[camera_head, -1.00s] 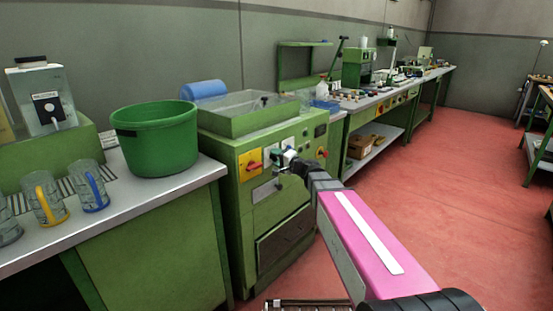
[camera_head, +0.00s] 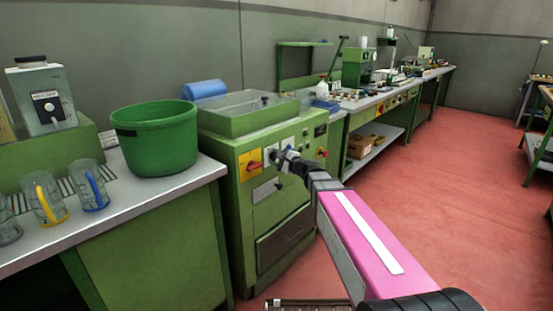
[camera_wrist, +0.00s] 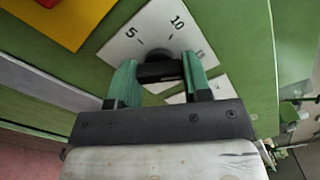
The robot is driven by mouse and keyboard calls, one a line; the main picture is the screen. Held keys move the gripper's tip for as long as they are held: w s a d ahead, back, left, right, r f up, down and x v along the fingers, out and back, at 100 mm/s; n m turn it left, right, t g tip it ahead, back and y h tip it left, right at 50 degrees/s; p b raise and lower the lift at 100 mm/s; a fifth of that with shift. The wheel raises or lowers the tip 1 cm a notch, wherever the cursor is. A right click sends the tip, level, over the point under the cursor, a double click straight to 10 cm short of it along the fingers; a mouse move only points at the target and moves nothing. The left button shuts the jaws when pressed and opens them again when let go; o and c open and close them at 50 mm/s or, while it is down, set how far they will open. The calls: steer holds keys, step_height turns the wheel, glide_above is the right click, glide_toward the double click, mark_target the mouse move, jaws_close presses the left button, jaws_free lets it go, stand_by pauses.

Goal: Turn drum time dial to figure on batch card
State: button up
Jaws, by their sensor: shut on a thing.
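The drum time dial (camera_wrist: 160,72) is a dark knob on a white scale plate (camera_wrist: 150,32) on the front of the green drum machine (camera_head: 247,215). In the wrist view the figures 5 and 10 show on the plate; other marks are partly hidden by my fingers. My gripper (camera_wrist: 160,82) has its two green fingers shut on the dial, one on each side. It also shows at the machine's panel in the head view (camera_head: 279,156). The dial's pointer is not clear to see. I cannot make out a batch card with a readable figure.
A yellow switch plate with a red knob (camera_head: 250,164) is left of the dial, and a red button (camera_head: 322,153) is to the right. A green tub (camera_head: 155,140) and glass jugs (camera_head: 90,187) stand on the left bench. Red floor is clear at right.

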stand_by(0.5)
steer(key=o, duration=0.9)
steer(key=shift+d, duration=0.1)
steer(key=v, duration=1)
steer(key=shift+s+d, duration=0.25)
